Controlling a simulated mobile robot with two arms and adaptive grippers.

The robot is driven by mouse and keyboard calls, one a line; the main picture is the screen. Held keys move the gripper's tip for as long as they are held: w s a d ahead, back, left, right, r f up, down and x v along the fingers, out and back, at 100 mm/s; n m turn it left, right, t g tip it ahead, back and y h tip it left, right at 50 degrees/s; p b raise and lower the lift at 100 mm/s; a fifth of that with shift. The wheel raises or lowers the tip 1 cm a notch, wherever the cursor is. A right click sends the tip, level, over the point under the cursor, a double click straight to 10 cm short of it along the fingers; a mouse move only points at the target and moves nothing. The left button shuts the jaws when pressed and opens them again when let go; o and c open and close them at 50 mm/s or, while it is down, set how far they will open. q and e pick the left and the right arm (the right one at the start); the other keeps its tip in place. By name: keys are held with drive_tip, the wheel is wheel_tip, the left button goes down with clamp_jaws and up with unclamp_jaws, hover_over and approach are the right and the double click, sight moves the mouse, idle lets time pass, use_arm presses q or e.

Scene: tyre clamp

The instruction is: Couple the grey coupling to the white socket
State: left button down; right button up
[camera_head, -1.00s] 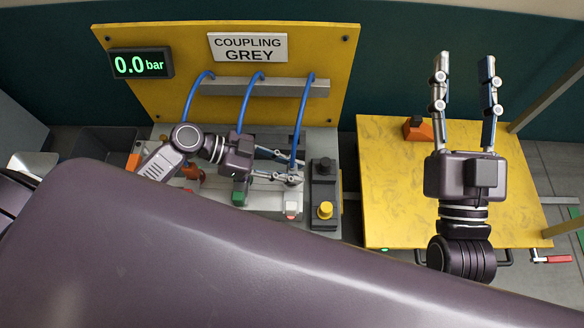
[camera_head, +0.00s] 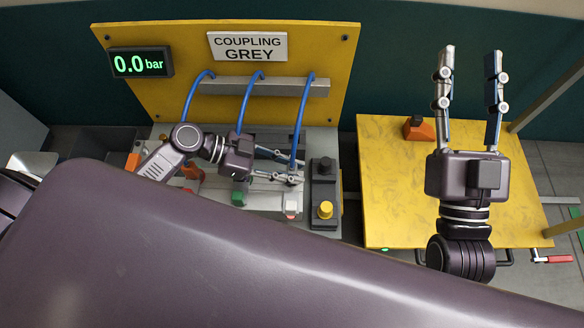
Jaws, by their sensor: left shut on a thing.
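My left gripper (camera_head: 292,172) reaches in from the left over the grey fixture and is shut on the lower end of the rightmost blue hose (camera_head: 303,120). The grey coupling (camera_head: 294,179) is at that hose end, mostly hidden by the fingers. The white socket (camera_head: 291,208), with a reddish part on it, sits just below the fingertips in the picture; I cannot tell whether the coupling touches it. My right gripper (camera_head: 471,53) is open and empty, raised over the yellow table. The sign (camera_head: 248,47) reads "COUPLING GREY" and the display (camera_head: 140,64) reads 0.0 bar.
A green socket (camera_head: 239,199) stands left of the white one. A dark control box (camera_head: 325,192) with a yellow knob stands close on the right. Two other blue hoses hang from the rail (camera_head: 270,88). An orange block (camera_head: 418,128) lies on the mostly bare yellow table (camera_head: 395,200).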

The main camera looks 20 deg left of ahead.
use_arm(q)
drive_tip(key=c, duration=1.6)
unclamp_jaws()
drive_tip(key=shift+a, duration=0.1)
drive_tip(key=v, duration=1.2)
drive_tip(key=shift+r, duration=0.1)
